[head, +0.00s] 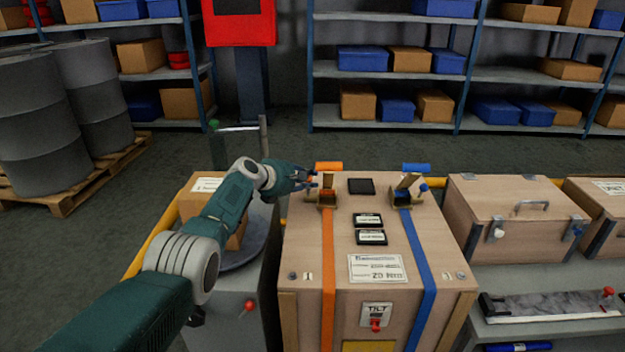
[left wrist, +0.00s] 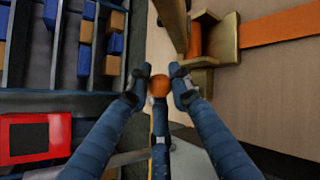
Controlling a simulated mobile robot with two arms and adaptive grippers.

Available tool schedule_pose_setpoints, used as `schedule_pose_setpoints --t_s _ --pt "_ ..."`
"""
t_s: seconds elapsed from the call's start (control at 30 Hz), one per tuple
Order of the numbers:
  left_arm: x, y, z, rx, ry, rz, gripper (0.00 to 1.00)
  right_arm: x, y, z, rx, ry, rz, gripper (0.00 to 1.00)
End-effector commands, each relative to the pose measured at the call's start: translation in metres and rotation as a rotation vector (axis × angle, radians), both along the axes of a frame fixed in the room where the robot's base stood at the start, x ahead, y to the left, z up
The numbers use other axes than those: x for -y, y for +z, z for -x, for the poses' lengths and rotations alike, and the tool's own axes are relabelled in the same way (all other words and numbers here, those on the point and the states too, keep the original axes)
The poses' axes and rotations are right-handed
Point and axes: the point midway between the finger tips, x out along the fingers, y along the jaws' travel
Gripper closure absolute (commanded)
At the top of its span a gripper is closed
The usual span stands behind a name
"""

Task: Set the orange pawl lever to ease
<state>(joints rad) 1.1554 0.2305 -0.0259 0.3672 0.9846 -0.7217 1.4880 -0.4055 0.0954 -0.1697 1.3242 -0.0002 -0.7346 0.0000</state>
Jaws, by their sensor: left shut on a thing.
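The orange pawl lever shows in the left wrist view as a round orange knob (left wrist: 159,86) between my fingertips. My left gripper (head: 312,181) reaches in from the left to the left side of the orange strap's brass ratchet (head: 328,199) on the wooden crate's top. In the left wrist view my left gripper (left wrist: 159,88) is shut on the knob. The lever's shaft and its exact setting are hidden. The ratchet's handle with an orange grip (head: 328,166) stands up behind it. My right gripper is not in view.
Black blocks and labels lie between the straps. A cardboard box (head: 190,205) stands left under my arm. A latched wooden case (head: 520,215) stands right.

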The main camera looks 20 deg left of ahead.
Motion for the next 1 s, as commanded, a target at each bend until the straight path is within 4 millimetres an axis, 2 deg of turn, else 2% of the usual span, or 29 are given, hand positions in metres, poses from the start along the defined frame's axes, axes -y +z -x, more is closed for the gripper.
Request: schedule_pose_setpoints --t_s 0.63,0.67,0.73,1.0 --pt "-0.0037 0.0014 -0.0002 -0.025 0.004 0.006 1.0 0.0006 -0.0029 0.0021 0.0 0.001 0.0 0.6" --pt "-0.0037 0.0014 -0.0002 -0.025 0.004 0.006 0.76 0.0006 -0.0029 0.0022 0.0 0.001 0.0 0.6" --pt "-0.0034 0.0012 -0.0001 -0.026 0.004 0.007 0.62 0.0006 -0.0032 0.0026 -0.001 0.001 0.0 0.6" --pt "-0.0029 0.0003 0.0003 -0.028 0.003 0.008 0.6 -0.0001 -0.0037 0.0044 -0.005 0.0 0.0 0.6"
